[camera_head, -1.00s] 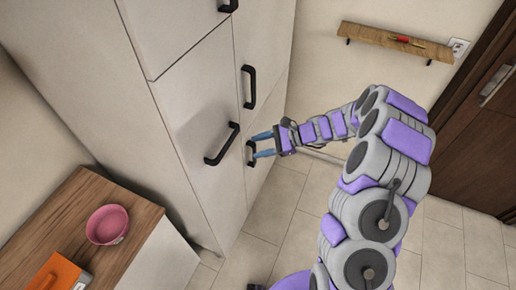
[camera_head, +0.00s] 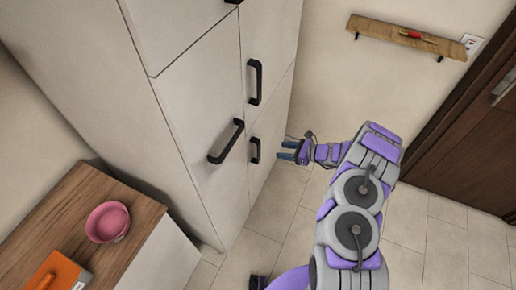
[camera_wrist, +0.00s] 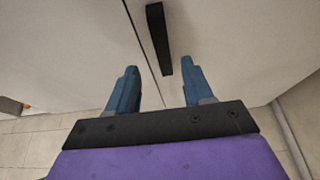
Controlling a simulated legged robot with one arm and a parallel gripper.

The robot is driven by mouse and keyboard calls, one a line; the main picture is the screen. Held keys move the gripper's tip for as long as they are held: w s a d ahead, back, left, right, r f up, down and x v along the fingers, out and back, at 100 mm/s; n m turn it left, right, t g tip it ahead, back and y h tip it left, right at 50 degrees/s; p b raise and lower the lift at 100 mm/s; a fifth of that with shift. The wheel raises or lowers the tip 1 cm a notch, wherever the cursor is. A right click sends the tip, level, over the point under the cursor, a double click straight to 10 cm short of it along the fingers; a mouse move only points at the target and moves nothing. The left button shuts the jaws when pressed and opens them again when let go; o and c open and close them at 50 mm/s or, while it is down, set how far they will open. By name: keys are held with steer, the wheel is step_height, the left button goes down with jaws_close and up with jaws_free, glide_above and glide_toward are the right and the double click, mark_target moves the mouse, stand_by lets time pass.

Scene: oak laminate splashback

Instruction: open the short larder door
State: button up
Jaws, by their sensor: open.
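The larder is a tall cream cabinet with black bar handles. Its short door (camera_head: 265,172) is the low right-hand panel and looks shut, flush with its neighbours. That door's black handle (camera_head: 255,150) stands upright near the panel's left edge. My gripper (camera_head: 281,151) is open and empty, with blue fingers, to the right of this handle and apart from it. In the wrist view a black handle (camera_wrist: 158,38) is ahead of my gripper (camera_wrist: 162,72), lined up with the gap between the fingers. Its lower end comes near the right fingertip; I cannot tell whether they touch.
Other panels carry their own handles: one above (camera_head: 254,82) and one to the left (camera_head: 226,142). A wooden counter (camera_head: 140,215) with a pink bowl (camera_head: 108,222) and an orange object (camera_head: 55,275) is at lower left. A wall shelf (camera_head: 385,32) is at the back. Tiled floor is open beside the larder.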

mark_target(259, 148)
steer(key=b+x, duration=0.2)
steer(key=x, duration=1.1)
steer(key=shift+a, duration=0.1)
steer(key=shift+c, duration=0.3)
jaws_close()
